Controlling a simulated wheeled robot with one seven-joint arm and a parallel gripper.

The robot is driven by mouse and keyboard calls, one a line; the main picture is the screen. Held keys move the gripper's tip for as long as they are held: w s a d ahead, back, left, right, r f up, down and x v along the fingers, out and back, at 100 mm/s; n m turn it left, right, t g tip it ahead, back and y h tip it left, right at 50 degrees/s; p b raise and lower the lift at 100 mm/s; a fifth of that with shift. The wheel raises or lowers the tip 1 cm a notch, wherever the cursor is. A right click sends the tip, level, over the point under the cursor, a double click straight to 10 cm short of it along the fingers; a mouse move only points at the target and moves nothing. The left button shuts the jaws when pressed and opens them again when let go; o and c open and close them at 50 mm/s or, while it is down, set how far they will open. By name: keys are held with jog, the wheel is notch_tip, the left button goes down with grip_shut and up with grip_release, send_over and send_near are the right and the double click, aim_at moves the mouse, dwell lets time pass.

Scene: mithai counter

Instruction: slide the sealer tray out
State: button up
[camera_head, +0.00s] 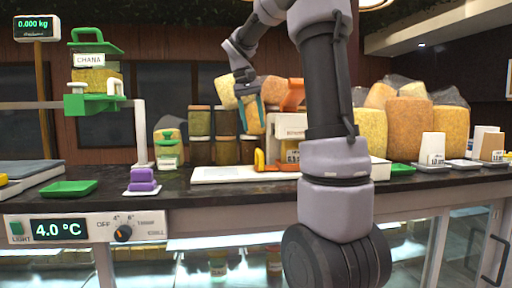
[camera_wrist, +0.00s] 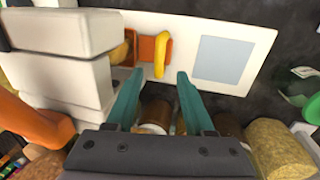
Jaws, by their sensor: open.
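The sealer (camera_head: 285,128) is a cream machine with an orange top part, standing on a long white base (camera_head: 215,175). It also shows in the wrist view as a white body (camera_wrist: 65,65). The orange sealer tray (camera_wrist: 146,47) sits at the machine's side, with an upright yellow handle (camera_wrist: 162,54); the handle also shows in the head view (camera_head: 259,160). My gripper (camera_wrist: 159,74) is open and empty, with its teal fingers pointing toward the handle and apart from it. In the head view my gripper (camera_head: 251,118) hangs above the handle. My arm partly hides the sealer's right side.
The white base has a bare stretch with a grey-blue square (camera_wrist: 224,58) beside the handle. Several brown-bodied jars (camera_head: 200,135) stand behind. A purple block (camera_head: 143,180) and a green tray (camera_head: 69,188) stand to the left. The dark counter between is clear.

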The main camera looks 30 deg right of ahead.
aim_at(259, 150)
jog(key=f, duration=0.2)
jog(key=d+f, duration=0.1)
jog(key=f, duration=0.5)
jog(key=shift+s+d+f, duration=0.15)
jog(key=shift+s+d, duration=0.1)
jog(key=shift+d, duration=0.1)
grip_shut()
dwell(0.9)
